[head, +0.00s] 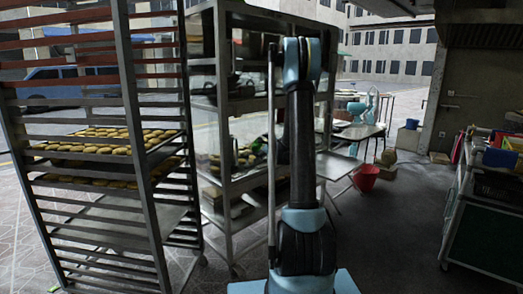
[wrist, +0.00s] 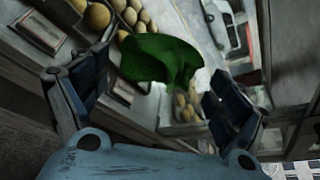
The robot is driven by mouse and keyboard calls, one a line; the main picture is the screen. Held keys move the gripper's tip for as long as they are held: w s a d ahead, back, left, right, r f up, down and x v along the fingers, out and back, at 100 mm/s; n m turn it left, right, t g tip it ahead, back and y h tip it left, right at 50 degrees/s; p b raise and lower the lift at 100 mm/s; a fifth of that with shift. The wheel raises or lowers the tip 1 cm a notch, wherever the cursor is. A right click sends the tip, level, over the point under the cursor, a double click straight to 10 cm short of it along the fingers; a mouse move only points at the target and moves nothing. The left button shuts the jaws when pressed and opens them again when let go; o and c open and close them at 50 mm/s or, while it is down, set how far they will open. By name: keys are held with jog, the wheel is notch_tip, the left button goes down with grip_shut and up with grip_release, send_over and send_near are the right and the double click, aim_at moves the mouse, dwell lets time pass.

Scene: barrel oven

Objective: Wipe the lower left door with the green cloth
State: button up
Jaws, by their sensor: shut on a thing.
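The green cloth (wrist: 158,56) shows in the wrist view as a crumpled dark green bundle. It lies between and just beyond the fingertips of my gripper (wrist: 155,72). The two dark fingers stand wide apart on either side of it, and my gripper is shut on the cloth. Where the fingers touch the cloth is not clear. I cannot identify the lower left door in either view.
A tall rack (head: 133,120) with trays of buns (head: 105,142) stands at the left. A metal shelf unit (head: 222,100) stands behind my arm. A red bucket (head: 366,178) is on the floor. A cart (head: 485,215) stands at the right. Floor between bucket and cart looks clear.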

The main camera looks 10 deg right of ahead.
aim_at(255, 147)
jog(key=w+d, duration=0.5)
jog(key=d, duration=0.1)
jog(key=shift+d, duration=0.15)
dwell(0.8)
jog(key=shift+s+a, duration=0.8)
jog(key=shift+a, duration=0.2)
jog(key=shift+s+a, duration=0.75)
jog(key=shift+a, duration=0.25)
jog(key=shift+s+a, duration=0.8)
jog(key=shift+a, duration=0.2)
jog(key=shift+s+a, duration=0.4)
jog(key=shift+a, duration=0.25)
jog(key=shift+s+a, duration=0.35)
jog(key=shift+a, duration=0.3)
jog(key=shift+s+a, duration=0.4)
jog(key=shift+a, duration=0.25)
jog(key=shift+s+d, duration=0.1)
jog(key=shift+s, duration=0.05)
jog(key=shift+s+d, duration=0.85)
jog(key=shift+s, duration=0.3)
jog(key=shift+s+d, duration=0.85)
jog(key=shift+s, duration=0.3)
